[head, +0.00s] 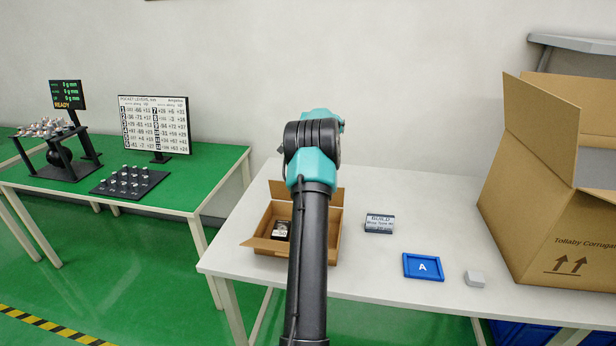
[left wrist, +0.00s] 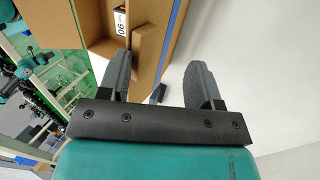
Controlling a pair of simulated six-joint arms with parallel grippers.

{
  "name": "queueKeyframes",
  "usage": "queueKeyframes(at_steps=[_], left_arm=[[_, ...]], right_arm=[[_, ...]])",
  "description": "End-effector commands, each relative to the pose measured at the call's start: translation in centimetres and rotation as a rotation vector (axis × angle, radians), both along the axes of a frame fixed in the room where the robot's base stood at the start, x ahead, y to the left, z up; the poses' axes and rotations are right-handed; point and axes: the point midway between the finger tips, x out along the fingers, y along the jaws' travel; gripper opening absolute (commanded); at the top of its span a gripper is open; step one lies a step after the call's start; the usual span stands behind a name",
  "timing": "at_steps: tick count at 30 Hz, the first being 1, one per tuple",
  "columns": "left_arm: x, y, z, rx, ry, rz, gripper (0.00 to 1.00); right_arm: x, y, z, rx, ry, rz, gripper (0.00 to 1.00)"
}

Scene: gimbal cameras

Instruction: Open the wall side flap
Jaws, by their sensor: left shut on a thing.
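The small open cardboard box (head: 262,228) stands on the white table, left of centre. Its wall side flap (head: 278,190) stands up at the back, its middle hidden behind my left arm. The near flap (head: 268,246) is folded outward. My left arm reaches over the box, and its fingers are hidden in the head view. A black item with a white label (head: 281,230) lies inside the box. My right gripper is not in view.
Right of the box are a small sign block (head: 379,223), a blue tray marked A (head: 423,278) and a grey block (head: 475,279). A large open carton (head: 530,210) stands at the right. The wall is behind the table. A green table (head: 215,170) is at the left.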

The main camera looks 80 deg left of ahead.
Motion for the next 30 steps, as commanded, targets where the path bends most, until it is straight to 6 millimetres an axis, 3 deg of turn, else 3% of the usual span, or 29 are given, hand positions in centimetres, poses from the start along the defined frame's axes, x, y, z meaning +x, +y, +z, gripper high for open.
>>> queueKeyframes(at_steps=[1, 5, 6, 7, 8, 19, 23, 25, 30], left_arm=[[-0.1, 0.0, -2.5, -0.019, 0.007, 0.002, 0.16], [-0.1, 0.0, -2.5, -0.019, 0.007, 0.002, 0.16], [-0.1, 0.0, -2.5, -0.018, 0.006, 0.002, 0.58], [-0.1, 0.0, -2.4, -0.019, 0.008, 0.002, 0.75], [-0.1, 0.0, -2.5, -0.019, 0.008, 0.002, 0.81], [-0.2, -0.1, -1.7, -0.019, 0.008, 0.002, 0.78], [0.0, 0.2, -1.1, -0.018, 0.007, 0.002, 0.66], [0.1, 0.4, -0.5, -0.018, 0.007, 0.001, 0.53], [0.6, 1.1, 1.6, -0.016, 0.006, 0.002, 0.53]], right_arm=[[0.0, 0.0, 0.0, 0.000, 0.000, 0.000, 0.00], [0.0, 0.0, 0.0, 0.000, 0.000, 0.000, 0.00], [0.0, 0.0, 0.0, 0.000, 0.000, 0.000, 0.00], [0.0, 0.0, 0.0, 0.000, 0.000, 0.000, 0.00], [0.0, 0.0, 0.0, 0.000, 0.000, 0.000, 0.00], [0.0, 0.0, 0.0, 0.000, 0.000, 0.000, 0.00], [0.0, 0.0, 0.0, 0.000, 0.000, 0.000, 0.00], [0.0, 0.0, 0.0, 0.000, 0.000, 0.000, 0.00], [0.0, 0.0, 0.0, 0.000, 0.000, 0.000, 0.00]])
